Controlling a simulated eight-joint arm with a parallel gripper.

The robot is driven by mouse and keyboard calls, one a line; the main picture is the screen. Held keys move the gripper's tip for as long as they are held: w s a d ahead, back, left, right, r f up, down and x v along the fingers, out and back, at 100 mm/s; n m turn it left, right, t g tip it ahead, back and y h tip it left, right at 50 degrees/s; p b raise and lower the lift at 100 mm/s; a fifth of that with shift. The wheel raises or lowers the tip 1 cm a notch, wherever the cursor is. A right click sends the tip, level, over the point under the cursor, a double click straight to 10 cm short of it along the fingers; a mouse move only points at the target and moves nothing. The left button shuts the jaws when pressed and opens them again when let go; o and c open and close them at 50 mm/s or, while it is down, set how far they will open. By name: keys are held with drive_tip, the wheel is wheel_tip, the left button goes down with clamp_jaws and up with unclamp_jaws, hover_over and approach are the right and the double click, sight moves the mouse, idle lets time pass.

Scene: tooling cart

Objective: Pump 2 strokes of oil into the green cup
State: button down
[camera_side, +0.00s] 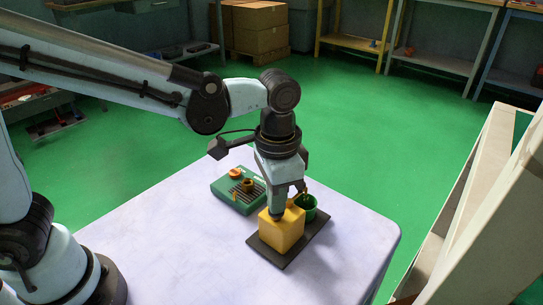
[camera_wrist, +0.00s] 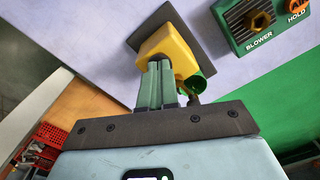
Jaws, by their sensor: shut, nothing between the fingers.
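A yellow box-shaped oil dispenser (camera_side: 283,236) stands on a dark mat (camera_side: 275,260) on the table. It also shows in the wrist view (camera_wrist: 172,42). The green cup (camera_side: 308,212) is just behind and to the right of the dispenser in the side view. In the wrist view the cup (camera_wrist: 195,84) is partly hidden, just right of my fingers. My gripper (camera_side: 277,214) points down at the top of the dispenser, with its fingers shut and nothing between them. In the wrist view the fingertips (camera_wrist: 160,64) overlap the dispenser's top; I cannot tell whether they touch it. The pump head is hidden.
A green control box (camera_side: 238,190) with an orange knob and a brass-coloured knob sits left of the mat. In the wrist view its labels read BLOWER and HOLD. The pale tabletop (camera_side: 170,235) is clear to the left and in front. A light frame (camera_side: 470,210) stands beyond the table's right edge.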

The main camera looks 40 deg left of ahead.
drive_tip(key=shift+r, duration=1.6)
wheel_tip(320, 180, up, 6)
idle(0.5)
drive_tip(key=s+a+f+n+t, duration=0.2)
drive_tip(key=a+f+n+t, duration=0.1)
drive_tip(key=a, duration=0.5)
drive_tip(key=s+a+f+n+t, duration=0.1)
drive_tip(key=a+f+n+t, duration=0.2)
drive_tip(key=a, duration=0.6)
drive_tip(key=shift+s+t, duration=0.35)
drive_tip(key=shift+t, duration=0.25)
